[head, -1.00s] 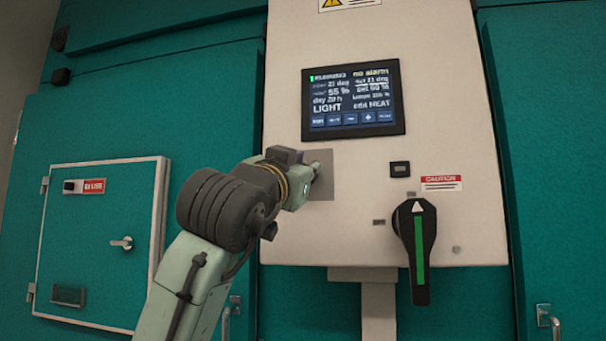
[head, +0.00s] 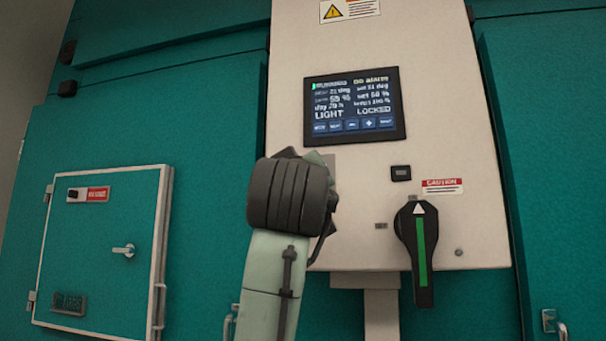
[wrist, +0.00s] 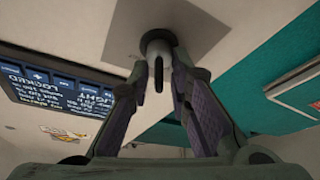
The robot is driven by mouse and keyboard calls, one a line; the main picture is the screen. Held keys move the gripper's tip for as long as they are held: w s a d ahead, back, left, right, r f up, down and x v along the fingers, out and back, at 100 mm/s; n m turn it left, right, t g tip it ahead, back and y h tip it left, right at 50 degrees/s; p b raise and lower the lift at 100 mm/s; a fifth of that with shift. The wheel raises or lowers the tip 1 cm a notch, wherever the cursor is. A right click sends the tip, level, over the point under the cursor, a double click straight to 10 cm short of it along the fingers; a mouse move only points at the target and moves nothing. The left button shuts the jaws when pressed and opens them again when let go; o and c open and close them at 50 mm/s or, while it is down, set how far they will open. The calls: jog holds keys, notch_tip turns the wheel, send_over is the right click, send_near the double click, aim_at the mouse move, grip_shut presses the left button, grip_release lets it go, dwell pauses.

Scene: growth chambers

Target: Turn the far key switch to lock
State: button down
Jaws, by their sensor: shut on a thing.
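The key switch (wrist: 158,42) is a round dark barrel on a grey plate, with a dark key (wrist: 158,78) standing out of it. My gripper (wrist: 158,70) is shut on the key, one fingertip on each side, close to the barrel. In the head view my own arm hides the key, the switch and the fingers; only part of the grey plate (head: 328,162) shows. The display screen (head: 354,105) above the plate reads LOCKED at lower right, and the same word shows in the wrist view on the screen (wrist: 45,88).
A black rotary handle with a green stripe (head: 421,252) stands upright on the cream cabinet (head: 470,215), right of my arm. A small black button (head: 401,173) and a caution label (head: 442,186) sit above it. A teal hatch (head: 95,270) is at left.

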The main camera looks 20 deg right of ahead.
jog(key=shift+n, duration=0.5)
jog(key=c, duration=1.8)
grip_release()
jog(key=shift+s, duration=0.1)
jog(key=v, duration=1.2)
jog(key=shift+d+r, duration=0.1)
